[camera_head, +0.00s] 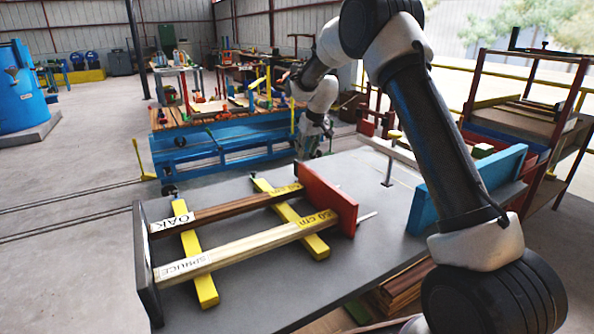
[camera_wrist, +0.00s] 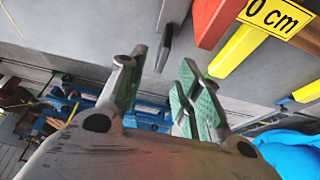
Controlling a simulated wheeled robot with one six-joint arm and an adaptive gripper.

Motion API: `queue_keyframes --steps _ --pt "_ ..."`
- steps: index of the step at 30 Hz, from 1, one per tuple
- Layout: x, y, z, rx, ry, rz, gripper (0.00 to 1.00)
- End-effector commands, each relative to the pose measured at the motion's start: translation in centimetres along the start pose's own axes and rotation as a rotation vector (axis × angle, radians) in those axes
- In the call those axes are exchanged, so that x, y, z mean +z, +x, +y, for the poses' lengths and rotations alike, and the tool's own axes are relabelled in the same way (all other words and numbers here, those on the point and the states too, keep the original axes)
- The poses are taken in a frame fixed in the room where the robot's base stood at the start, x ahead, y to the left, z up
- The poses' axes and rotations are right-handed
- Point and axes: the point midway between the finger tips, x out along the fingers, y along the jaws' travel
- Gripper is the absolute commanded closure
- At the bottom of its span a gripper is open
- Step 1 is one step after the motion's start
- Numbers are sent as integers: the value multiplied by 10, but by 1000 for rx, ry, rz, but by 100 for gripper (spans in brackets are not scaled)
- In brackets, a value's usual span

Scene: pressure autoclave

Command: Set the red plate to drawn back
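The red plate (camera_head: 330,200) stands upright on the grey table, at the right ends of two boards. A thin grey rod (camera_head: 367,216) shows beside its right face. In the wrist view part of the red plate (camera_wrist: 212,20) shows at the top, beside a yellow bar. My gripper (camera_wrist: 158,78) is open and empty in the wrist view, its two green-padded fingers apart. A dark grey peg (camera_wrist: 165,46) lies beyond the gap between them, apart from the fingers. In the head view the gripper is small, beyond the table's far edge, and its fingers are unclear.
The oak board (camera_head: 225,211) and spruce board (camera_head: 240,246) lie across two yellow bars (camera_head: 199,262), between a dark end plate (camera_head: 146,260) and the red plate. A blue plate (camera_head: 470,185) stands at right. A T-handled post (camera_head: 390,160) rises behind. A blue-framed workbench (camera_head: 225,145) stands beyond.

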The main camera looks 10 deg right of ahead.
Motion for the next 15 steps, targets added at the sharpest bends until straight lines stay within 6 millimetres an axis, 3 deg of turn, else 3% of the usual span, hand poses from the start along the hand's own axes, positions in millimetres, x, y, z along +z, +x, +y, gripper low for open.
queue_keyframes --steps 1,3,15 --pt "-4 18 -2 -2 -7 -1 66" --pt "-7 34 -4 -4 -13 0 66" --pt "-9 96 -6 -6 -18 -1 66"
